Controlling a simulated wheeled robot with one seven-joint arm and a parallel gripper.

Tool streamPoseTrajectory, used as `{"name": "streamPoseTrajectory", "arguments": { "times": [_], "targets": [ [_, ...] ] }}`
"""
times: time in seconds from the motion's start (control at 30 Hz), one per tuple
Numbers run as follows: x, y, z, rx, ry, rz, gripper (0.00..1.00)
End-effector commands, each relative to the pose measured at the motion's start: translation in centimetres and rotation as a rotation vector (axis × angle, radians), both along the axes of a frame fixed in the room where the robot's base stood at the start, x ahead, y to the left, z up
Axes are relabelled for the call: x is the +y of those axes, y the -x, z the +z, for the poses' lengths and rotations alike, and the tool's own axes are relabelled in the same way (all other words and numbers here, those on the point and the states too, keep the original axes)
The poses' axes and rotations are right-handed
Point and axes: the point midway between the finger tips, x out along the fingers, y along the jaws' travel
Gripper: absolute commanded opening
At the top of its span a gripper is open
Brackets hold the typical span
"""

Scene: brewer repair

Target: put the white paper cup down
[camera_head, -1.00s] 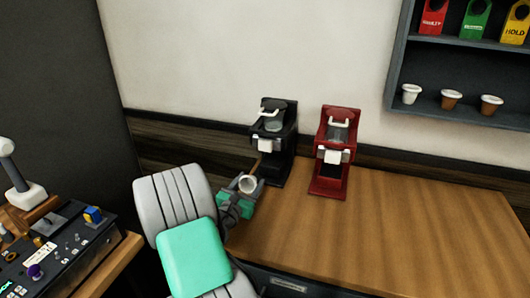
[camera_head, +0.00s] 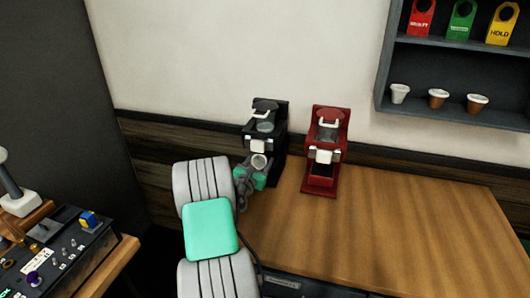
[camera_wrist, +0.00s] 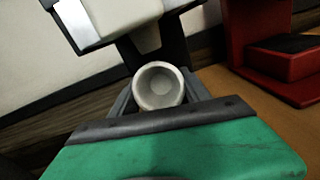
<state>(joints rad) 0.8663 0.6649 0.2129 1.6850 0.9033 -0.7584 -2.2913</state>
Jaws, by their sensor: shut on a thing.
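The white paper cup (camera_wrist: 157,86) is held between the fingers of my gripper (camera_wrist: 155,102), its open rim toward the wrist camera. In the head view the cup (camera_head: 258,161) shows small and pale at the end of my gripper (camera_head: 256,170), in front of the lower part of the black brewer (camera_head: 279,145). In the wrist view the black brewer's white front part (camera_wrist: 122,16) is just above and beyond the cup. I cannot tell whether the cup touches the brewer. The cup's underside is hidden.
A red brewer (camera_head: 324,150) stands to the right on the wooden counter (camera_head: 410,220), which is clear further right. A shelf (camera_head: 430,118) on the wall holds several small cups and tags. A control box (camera_head: 60,255) is at the lower left.

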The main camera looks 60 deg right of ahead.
Motion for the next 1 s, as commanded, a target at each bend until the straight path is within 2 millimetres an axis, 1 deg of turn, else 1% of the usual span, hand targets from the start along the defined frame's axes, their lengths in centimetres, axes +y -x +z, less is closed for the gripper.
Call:
{"name": "streamPoseTrajectory", "arguments": {
  "times": [0.13, 0.27, 0.3, 0.4, 0.57, 0.7, 0.73, 1.0],
  "targets": [
    [-1.5, 0.0, 0.1, 0.0, 0.001, -0.002, 0.18],
    [-4.0, -0.2, 0.1, 0.0, 0.001, -0.003, 0.18],
    [-4.3, -0.3, 0.6, 0.002, -0.001, -0.002, 0.18],
    [-4.6, -0.5, 0.4, 0.001, 0.0, 0.001, 0.18],
    [-4.6, -0.5, 0.2, 0.001, 0.0, 0.001, 0.18],
    [-4.6, -0.4, -0.3, 0.001, 0.0, 0.001, 0.18],
    [-4.6, -0.5, -0.3, 0.001, 0.0, 0.001, 0.56],
    [-4.5, -0.5, -0.2, 0.001, 0.0, 0.001, 0.77]
  ]
}}
